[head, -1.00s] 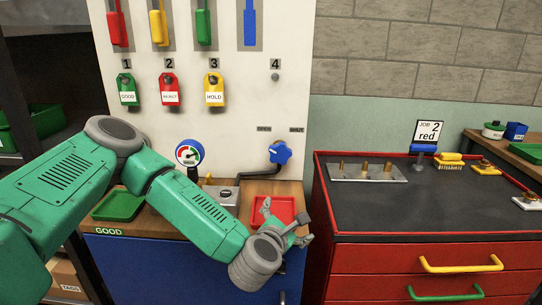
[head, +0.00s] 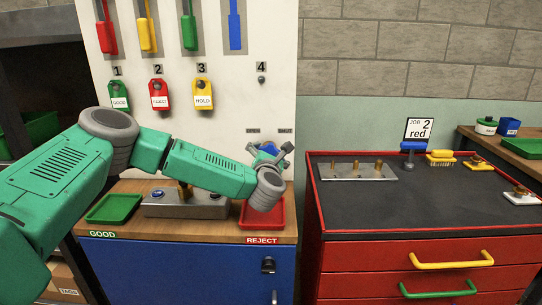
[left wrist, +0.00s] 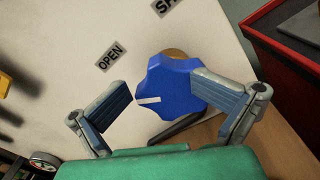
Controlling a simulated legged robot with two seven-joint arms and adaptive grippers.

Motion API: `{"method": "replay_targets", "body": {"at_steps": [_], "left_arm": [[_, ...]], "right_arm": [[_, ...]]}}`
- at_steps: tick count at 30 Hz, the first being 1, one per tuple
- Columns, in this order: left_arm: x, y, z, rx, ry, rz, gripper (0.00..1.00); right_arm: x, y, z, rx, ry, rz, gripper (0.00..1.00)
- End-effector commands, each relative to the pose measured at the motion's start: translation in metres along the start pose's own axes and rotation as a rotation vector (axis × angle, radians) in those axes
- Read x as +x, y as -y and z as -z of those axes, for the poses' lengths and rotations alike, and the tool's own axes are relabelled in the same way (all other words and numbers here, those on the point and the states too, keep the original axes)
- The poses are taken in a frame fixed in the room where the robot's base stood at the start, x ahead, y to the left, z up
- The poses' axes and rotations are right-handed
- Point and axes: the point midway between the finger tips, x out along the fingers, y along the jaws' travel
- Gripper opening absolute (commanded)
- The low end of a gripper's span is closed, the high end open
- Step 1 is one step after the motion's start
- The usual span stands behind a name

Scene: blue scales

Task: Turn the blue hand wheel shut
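The blue hand wheel (left wrist: 180,85) is on the white panel, below the OPEN (left wrist: 110,57) and SHUT (left wrist: 165,4) labels. Its white mark lies on the left side of the wheel in the left wrist view, nearer the OPEN label than SHUT. My left gripper (left wrist: 163,87) is open, with one finger on each side of the wheel; I cannot tell whether either touches it. In the head view my left gripper (head: 268,152) is in front of the wheel (head: 268,148) and covers most of it. My right gripper is not in view.
A red tray (head: 248,222) and a green tray (head: 115,208) sit on the wooden bench top below, with a metal block (head: 165,207) between them. A red-edged workbench (head: 430,205) stands to the right. Coloured tags hang on the panel at upper left.

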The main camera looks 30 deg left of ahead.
Motion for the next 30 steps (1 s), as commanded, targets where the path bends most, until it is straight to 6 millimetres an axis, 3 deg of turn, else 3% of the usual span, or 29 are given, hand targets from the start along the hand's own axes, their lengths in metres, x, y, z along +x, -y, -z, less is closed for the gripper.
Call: {"method": "replay_targets", "body": {"at_steps": [1,4,30], "left_arm": [[0.001,0.002,0.009,0.016,-0.009,0.004,0.76],[-0.001,0.005,0.011,0.021,-0.012,0.008,0.76],[-0.018,0.009,0.005,0.025,-0.006,0.017,0.76]], "right_arm": [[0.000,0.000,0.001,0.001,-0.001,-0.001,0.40],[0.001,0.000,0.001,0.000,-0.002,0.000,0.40],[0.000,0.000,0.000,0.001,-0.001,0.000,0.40]]}}
